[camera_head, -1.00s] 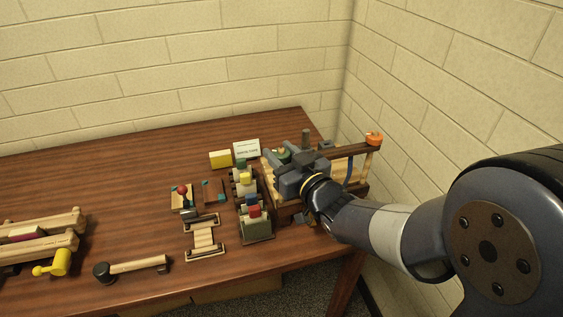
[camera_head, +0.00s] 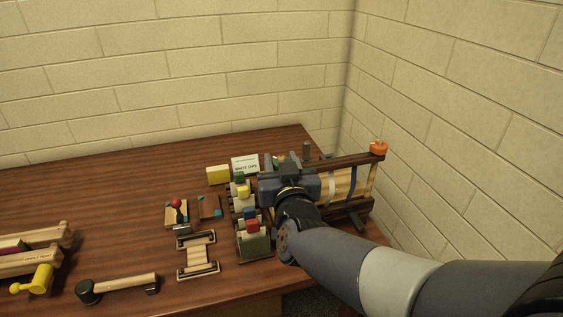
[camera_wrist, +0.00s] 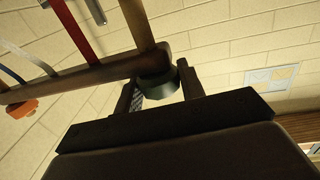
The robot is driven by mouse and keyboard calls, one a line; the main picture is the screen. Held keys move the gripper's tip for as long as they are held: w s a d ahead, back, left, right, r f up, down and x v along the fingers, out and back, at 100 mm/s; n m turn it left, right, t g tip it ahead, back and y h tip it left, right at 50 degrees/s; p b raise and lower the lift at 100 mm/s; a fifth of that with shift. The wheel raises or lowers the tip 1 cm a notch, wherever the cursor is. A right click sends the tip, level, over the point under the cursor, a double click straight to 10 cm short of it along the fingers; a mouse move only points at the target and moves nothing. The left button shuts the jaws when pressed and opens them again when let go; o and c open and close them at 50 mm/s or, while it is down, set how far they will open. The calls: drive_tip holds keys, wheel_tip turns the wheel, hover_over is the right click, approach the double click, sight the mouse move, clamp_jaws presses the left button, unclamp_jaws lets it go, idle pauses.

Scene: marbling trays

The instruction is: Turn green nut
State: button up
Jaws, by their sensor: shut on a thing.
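The green nut (camera_wrist: 158,88) looks dark green in the wrist view and sits at the end of a wooden bar. My gripper (camera_wrist: 156,90) has one finger on each side of it and is shut on it. In the head view my gripper (camera_head: 283,178) is at the left end of the wooden frame (camera_head: 345,160) at the table's right side, and it hides most or all of the nut. An orange nut (camera_head: 379,148) sits at the frame's far right end; it also shows in the wrist view (camera_wrist: 22,108).
Left of my gripper stand stepped blocks with yellow (camera_head: 243,192) and red (camera_head: 252,226) pieces. A white labelled card (camera_head: 245,165) and a yellow block (camera_head: 217,175) are behind. A wooden handle (camera_head: 120,287) lies in front. The wall is close on the right.

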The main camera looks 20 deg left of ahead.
drive_tip(key=shift+m+h, duration=0.3)
drive_tip(key=shift+h, duration=0.1)
idle(0.3)
drive_tip(key=o, duration=1)
drive_tip(key=shift+c, duration=0.2)
drive_tip(key=shift+s, duration=0.1)
drive_tip(key=v, duration=1)
drive_tip(key=shift+s+f+p, duration=0.15)
drive_tip(key=shift+s+p, duration=0.15)
drive_tip(key=shift+s, duration=0.05)
drive_tip(key=shift+d, duration=0.1)
